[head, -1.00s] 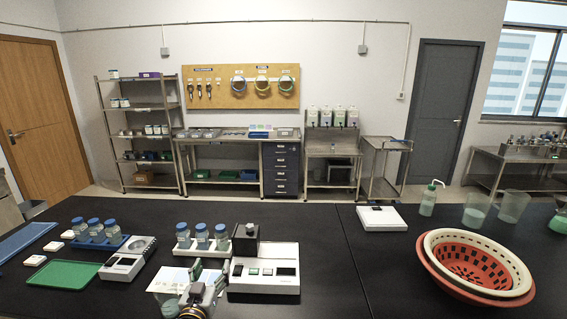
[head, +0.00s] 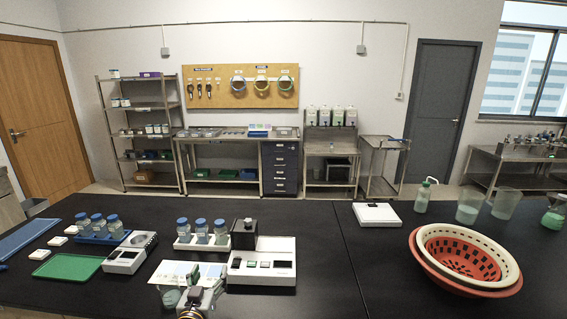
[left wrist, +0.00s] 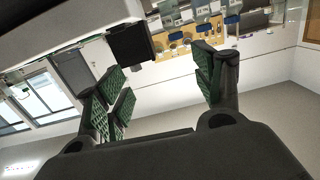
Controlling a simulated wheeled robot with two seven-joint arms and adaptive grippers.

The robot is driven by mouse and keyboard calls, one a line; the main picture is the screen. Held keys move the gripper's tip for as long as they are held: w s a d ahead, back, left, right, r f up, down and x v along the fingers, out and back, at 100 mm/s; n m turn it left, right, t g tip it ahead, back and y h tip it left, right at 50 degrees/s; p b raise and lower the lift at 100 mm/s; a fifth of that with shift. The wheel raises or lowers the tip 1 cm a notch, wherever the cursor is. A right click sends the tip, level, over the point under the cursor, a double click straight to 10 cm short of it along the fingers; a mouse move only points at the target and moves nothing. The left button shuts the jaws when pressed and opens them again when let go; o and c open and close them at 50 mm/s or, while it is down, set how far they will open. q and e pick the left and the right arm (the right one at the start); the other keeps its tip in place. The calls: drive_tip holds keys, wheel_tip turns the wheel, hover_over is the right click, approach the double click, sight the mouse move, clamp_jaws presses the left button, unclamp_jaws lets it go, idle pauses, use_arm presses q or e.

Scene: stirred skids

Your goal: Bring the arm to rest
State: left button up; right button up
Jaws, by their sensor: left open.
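My left gripper (head: 187,286) is at the bottom of the head view, low in front of the bench instruments. It is open, with nothing seen between its fingers. In the left wrist view its green-padded fingers (left wrist: 160,88) are spread wide, with the room behind the gap. A white sheet (head: 180,272) lies behind the gripper on the bench, partly covered by it. My right gripper is not in view.
A white instrument (head: 262,264) with a black block (head: 243,234) stands to the gripper's right. Behind is a rack (head: 202,242) of blue-capped bottles. A grey-white device (head: 130,254) and a green tray (head: 68,267) lie left. Nested baskets (head: 465,285) stand right; the middle bench is clear.

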use_arm(q)
drive_tip(key=s+f+m+g, duration=0.1)
drive_tip(key=s+f+g, duration=0.35)
drive_tip(key=s, duration=0.55)
drive_tip(key=s+f+g, duration=0.4)
drive_tip(key=s+g, duration=0.1)
drive_tip(key=s, duration=0.4)
drive_tip(key=s+f+m+g, duration=0.1)
drive_tip(key=s+f+g, duration=0.3)
drive_tip(key=s, duration=0.6)
wheel_tip(320, 180, down, 33)
drive_tip(key=s+g, duration=0.2)
drive_tip(key=s+a+f, duration=0.2)
drive_tip(key=s+f, duration=0.8)
drive_tip(key=s, duration=0.1)
drive_tip(key=s+a+f, duration=0.2)
drive_tip(key=s+f, duration=0.7)
drive_tip(key=s, duration=0.2)
drive_tip(key=shift+s+f+g, duration=0.25)
drive_tip(key=shift+f+g, duration=0.1)
drive_tip(key=shift+f, duration=0.05)
